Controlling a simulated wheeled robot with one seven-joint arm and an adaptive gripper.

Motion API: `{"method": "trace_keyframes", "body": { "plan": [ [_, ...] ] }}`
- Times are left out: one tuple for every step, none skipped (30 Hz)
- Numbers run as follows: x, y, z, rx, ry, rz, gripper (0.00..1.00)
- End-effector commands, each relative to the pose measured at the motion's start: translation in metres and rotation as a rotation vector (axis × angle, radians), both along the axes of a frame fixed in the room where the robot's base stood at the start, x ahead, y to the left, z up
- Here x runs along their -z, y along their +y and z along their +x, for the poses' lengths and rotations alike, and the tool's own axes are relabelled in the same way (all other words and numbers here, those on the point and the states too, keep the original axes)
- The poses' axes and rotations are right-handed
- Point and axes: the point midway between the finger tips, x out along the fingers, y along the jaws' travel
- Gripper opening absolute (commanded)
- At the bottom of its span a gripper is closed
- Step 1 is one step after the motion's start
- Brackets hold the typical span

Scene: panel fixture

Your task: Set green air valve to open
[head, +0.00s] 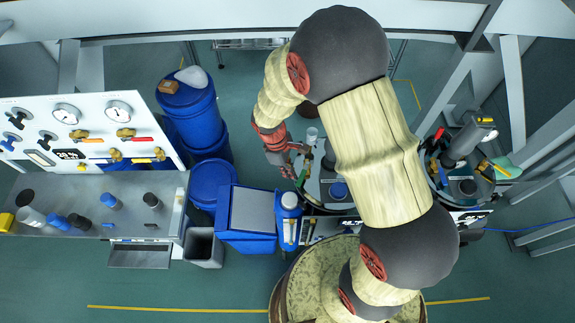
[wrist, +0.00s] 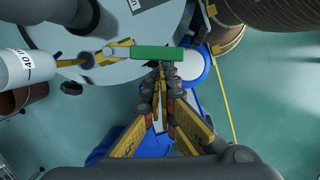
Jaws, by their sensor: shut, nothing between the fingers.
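The green valve handle (wrist: 158,53) is a short flat bar, lying roughly left to right in the wrist view. It sits at the right end of a brass-coloured fitting (wrist: 118,46) above a grey round lid. In the head view a small green bar (head: 303,177) shows just beside my gripper (head: 291,162). In the wrist view my gripper (wrist: 162,72) is shut and empty, with its fingertips right at the lower edge of the green handle. I cannot tell whether they touch it.
A white cylinder (wrist: 28,65) stands left of the fitting in the wrist view. In the head view, blue drums (head: 190,110), a blue bin (head: 250,215) and a gauge panel (head: 90,125) stand to the left. A second round vessel (head: 462,185) stands right of my arm.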

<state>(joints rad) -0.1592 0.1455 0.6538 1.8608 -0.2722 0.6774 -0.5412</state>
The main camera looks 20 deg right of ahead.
Motion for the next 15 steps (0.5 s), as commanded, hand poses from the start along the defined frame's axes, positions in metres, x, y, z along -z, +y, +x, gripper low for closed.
{"method": "trace_keyframes", "body": {
  "plan": [
    [-0.002,-0.001,-0.005,-0.042,0.003,-0.002,0.0],
    [-0.002,-0.002,-0.006,-0.066,0.002,-0.001,0.0],
    [-0.002,-0.003,-0.008,-0.097,0.002,-0.001,0.0],
    [-0.002,-0.004,-0.01,-0.12,0.002,-0.001,0.0],
    [-0.002,-0.004,-0.011,-0.142,0.002,-0.001,0.0],
    [-0.001,-0.005,-0.013,-0.168,0.002,-0.001,0.0],
    [-0.001,-0.006,-0.014,-0.188,0.003,-0.001,0.0],
    [-0.001,-0.007,-0.016,-0.206,0.003,0.0,0.0],
    [-0.001,-0.008,-0.017,-0.227,0.002,0.0,0.0],
    [-0.001,-0.008,-0.017,-0.244,0.001,-0.001,0.0],
    [-0.001,-0.009,-0.018,-0.259,0.001,0.0,0.0],
    [-0.001,-0.01,-0.02,-0.275,0.002,-0.001,0.0],
    [-0.001,-0.01,-0.02,-0.287,0.002,-0.001,0.0],
    [-0.001,-0.011,-0.021,-0.299,0.001,0.0,0.0],
    [-0.001,-0.011,-0.021,-0.312,0.001,0.0,0.0]
  ]
}}
